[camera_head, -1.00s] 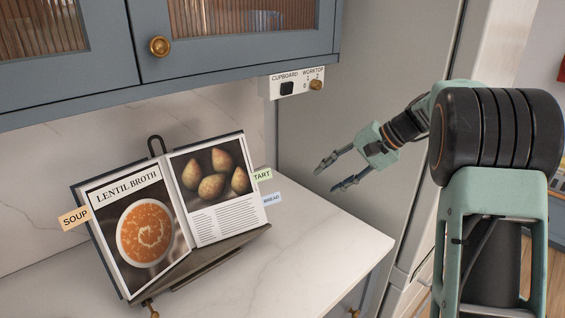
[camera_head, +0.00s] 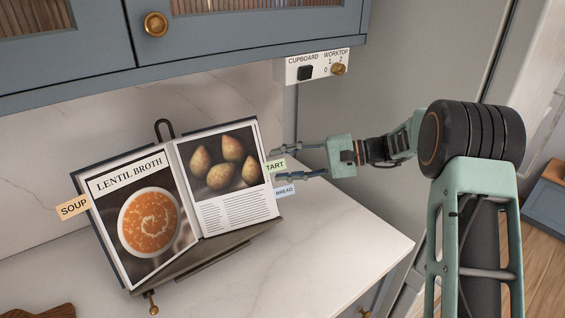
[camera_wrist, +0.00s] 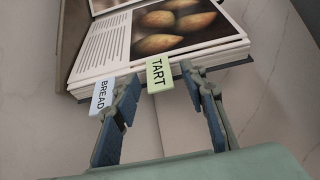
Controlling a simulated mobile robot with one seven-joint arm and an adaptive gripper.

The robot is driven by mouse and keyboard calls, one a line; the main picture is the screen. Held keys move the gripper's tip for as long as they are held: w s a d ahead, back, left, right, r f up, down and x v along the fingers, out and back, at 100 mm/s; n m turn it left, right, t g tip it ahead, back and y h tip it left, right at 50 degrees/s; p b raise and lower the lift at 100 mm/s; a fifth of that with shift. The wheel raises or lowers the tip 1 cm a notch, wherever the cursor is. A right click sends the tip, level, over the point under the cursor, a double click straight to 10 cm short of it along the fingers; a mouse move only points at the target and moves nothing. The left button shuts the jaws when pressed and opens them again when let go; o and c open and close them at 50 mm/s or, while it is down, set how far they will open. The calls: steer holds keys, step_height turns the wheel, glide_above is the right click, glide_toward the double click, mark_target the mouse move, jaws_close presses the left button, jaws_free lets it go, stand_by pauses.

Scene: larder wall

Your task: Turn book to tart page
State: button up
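The book (camera_head: 190,195) lies open on a stand, with a "LENTIL BROTH" soup page on the left and a page of pears or figs on the right. A green TART tab (camera_head: 275,166) sticks out from its right edge, above a blue BREAD tab (camera_head: 284,190). My gripper (camera_head: 281,163) is open at the right edge. In the wrist view the TART tab (camera_wrist: 159,76) sits between the spread fingers, with a gap on each side. The BREAD tab (camera_wrist: 102,94) lies just outside the left finger, close to it. A SOUP tab (camera_head: 74,207) sticks out at the left.
The dark book stand (camera_head: 205,252) has a brass knob at its front. A wall panel (camera_head: 318,67) with a cupboard switch and a worktop dial is above right, under the blue cupboard (camera_head: 240,35). The marble worktop (camera_head: 335,240) is clear right of the book. A wooden board (camera_head: 40,311) shows at the lower left.

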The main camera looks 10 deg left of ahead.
steer(key=shift+a+f, duration=0.1)
steer(key=shift+a, duration=0.15)
steer(key=c, duration=0.9)
steer(key=shift+o, duration=0.2)
steer(key=shift+d, duration=0.1)
